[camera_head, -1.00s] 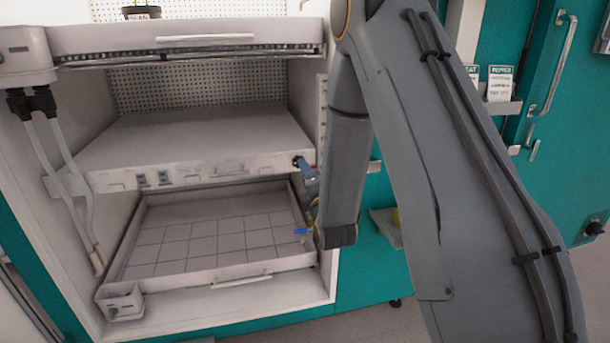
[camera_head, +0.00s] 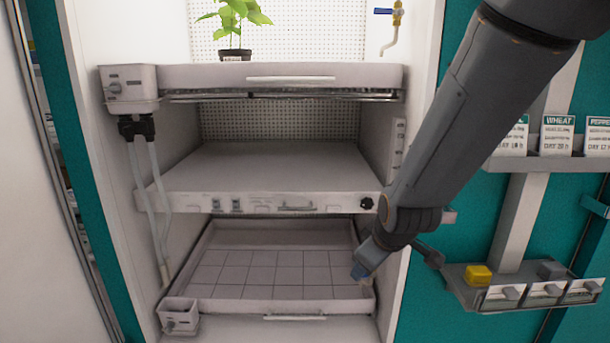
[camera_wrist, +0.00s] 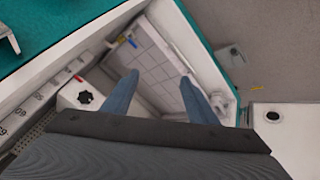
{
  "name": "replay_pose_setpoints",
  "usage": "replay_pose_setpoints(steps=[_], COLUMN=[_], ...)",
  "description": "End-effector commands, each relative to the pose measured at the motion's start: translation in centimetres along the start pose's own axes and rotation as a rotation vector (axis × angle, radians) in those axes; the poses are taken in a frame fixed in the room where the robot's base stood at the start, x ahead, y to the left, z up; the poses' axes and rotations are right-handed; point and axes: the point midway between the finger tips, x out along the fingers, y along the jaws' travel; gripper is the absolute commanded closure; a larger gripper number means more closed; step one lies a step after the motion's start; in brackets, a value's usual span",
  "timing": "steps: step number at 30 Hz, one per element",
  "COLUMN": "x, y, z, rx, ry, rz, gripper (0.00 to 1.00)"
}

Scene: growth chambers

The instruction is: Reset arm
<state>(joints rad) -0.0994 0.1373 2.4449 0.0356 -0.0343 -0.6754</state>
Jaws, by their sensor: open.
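My arm hangs down from the upper right in the head view. My gripper (camera_head: 362,268) is at its lower end, in front of the right side of the chamber's lower bay. In the wrist view my gripper (camera_wrist: 157,88) shows two blue fingers spread apart with nothing between them. Behind the fingers lies the lower tray (camera_wrist: 152,62) with its grid floor, which also shows in the head view (camera_head: 300,307). The fingers look clear of the tray, though the exact gap cannot be told.
A middle shelf (camera_head: 270,202) with a black knob (camera_head: 367,203) is close to my arm. A potted plant (camera_head: 235,45) stands on the upper tray (camera_head: 280,76). At right are a card ledge (camera_head: 540,165) and a small shelf holding a yellow block (camera_head: 478,275).

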Motion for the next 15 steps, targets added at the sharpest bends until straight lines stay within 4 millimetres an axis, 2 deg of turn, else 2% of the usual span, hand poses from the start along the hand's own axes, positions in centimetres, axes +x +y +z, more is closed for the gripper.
replay_pose_setpoints(steps=[1,6,15], x=[-1.7,-6.4,-12.4], y=[-1.3,-5.5,-10.0], z=[0.8,4.6,9.1], rx=[0.069,0.292,0.524], ry=[-0.043,-0.22,-0.447], rz=[-0.04,-0.15,-0.222], gripper=[0.47,0.47,0.47])
